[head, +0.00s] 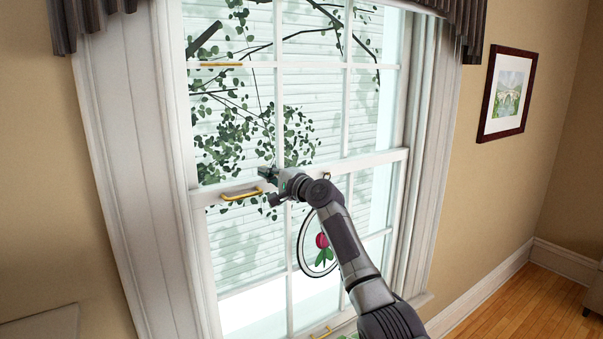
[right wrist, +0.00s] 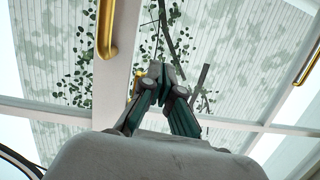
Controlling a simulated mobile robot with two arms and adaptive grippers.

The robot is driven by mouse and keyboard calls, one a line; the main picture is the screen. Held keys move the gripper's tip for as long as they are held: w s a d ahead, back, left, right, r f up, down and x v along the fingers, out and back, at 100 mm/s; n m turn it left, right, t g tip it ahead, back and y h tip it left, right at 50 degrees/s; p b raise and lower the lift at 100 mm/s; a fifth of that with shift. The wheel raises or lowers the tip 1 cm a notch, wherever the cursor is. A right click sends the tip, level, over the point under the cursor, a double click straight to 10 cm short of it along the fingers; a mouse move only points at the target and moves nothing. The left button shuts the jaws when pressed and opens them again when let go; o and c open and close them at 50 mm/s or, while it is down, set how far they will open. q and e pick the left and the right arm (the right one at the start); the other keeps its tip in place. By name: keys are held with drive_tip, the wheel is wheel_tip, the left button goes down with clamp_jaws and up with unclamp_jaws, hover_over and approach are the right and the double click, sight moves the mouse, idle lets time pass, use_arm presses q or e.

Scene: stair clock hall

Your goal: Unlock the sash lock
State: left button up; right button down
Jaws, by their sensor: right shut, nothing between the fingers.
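The window (head: 315,115) has white sashes that meet at a rail (head: 375,160) across its middle. My right gripper (head: 266,183) is at this rail, near its centre, just right of a brass handle (head: 240,194). In the right wrist view my right gripper (right wrist: 160,72) has its fingertips together with nothing between them. A small brass piece (right wrist: 137,80), perhaps the sash lock, shows just left of the fingertips, mostly hidden behind them. I cannot tell its position or whether the fingers touch it. My left gripper is not in view.
A round ornament with a red flower (head: 322,241) hangs before the lower panes, beside my right arm. Other brass handles show at the upper left (head: 221,65) and bottom (head: 322,332). A dark valance (head: 470,25) hangs above. A framed picture (head: 507,95) is on the right wall.

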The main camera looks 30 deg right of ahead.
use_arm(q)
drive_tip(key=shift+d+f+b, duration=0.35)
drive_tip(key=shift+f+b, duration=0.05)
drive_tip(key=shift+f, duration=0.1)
use_arm(e)
drive_tip(key=shift+w+a, duration=0.5)
drive_tip(key=shift+w, duration=0.3)
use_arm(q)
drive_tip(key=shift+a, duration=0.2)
